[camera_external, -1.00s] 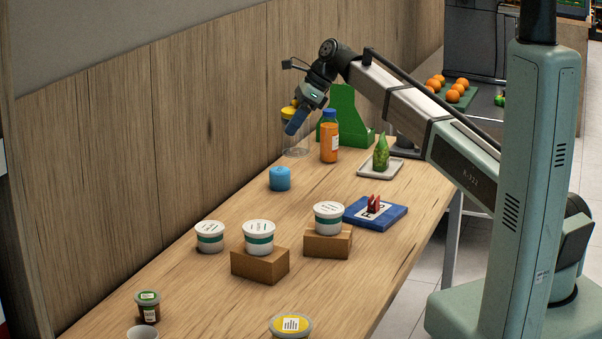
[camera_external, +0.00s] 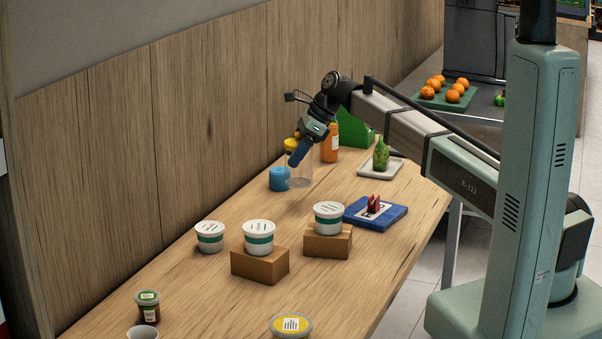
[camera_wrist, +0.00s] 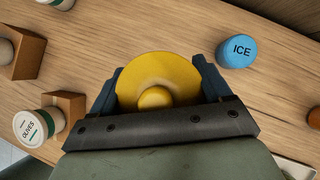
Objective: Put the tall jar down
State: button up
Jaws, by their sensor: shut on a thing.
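The tall jar (camera_external: 299,173) is clear, with a yellow knobbed lid (camera_wrist: 160,80) that fills the middle of the wrist view. My gripper (camera_external: 300,153) is shut on the jar at its lid, with one blue finger on each side. In the external view the jar looks upright, and its base appears to be a little above the table. The jar's lower part is hidden by the lid in the wrist view.
A blue ICE container (camera_wrist: 237,52) stands close by the jar. An orange bottle (camera_external: 329,146) and green stand (camera_external: 354,130) are behind. White tubs (camera_external: 328,217) on wooden blocks and a blue board (camera_external: 376,213) are nearer. Bare table (camera_external: 205,285) lies left of the blocks.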

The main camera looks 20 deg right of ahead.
aim_at(295, 174)
jog(key=shift+f, duration=3.15)
jog(key=o, duration=1.2)
jog(key=shift+f, duration=0.15)
jog(key=v, duration=1.2)
